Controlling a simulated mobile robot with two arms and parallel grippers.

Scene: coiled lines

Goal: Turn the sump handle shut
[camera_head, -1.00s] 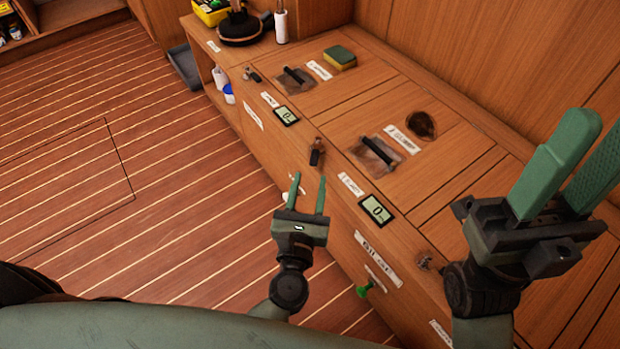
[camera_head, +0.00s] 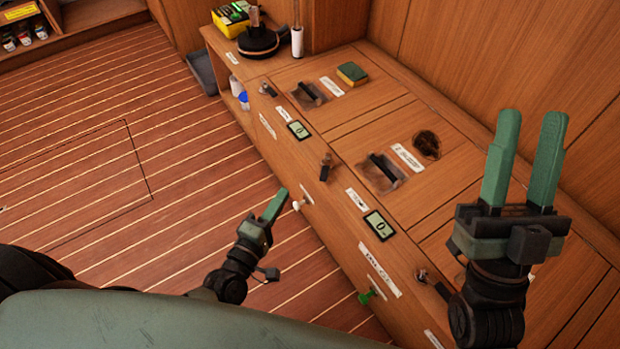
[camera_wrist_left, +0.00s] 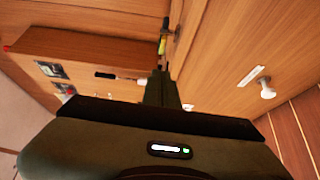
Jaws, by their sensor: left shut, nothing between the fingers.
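Small levers sit along the cabinet's front edge: a far one (camera_head: 268,90), a middle one (camera_head: 326,167) and a near one (camera_head: 433,285). The labels are too blurred to tell which is the sump handle. My left gripper (camera_head: 273,207) is shut and empty, in front of the cabinet face and left of a white knob (camera_head: 300,204). In the left wrist view its fingers (camera_wrist_left: 160,88) are together, with a white knob (camera_wrist_left: 267,88) to their right, apart from them. My right gripper (camera_head: 531,117) is open and empty above the near end of the cabinet top.
A green knob (camera_head: 367,296) sticks out lower on the cabinet face. Two small displays, a far one (camera_head: 298,130) and a near one (camera_head: 379,226), lie along the edge. A sponge (camera_head: 352,73) and a yellow box (camera_head: 230,20) stand farther back. The striped floor (camera_head: 110,150) is clear.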

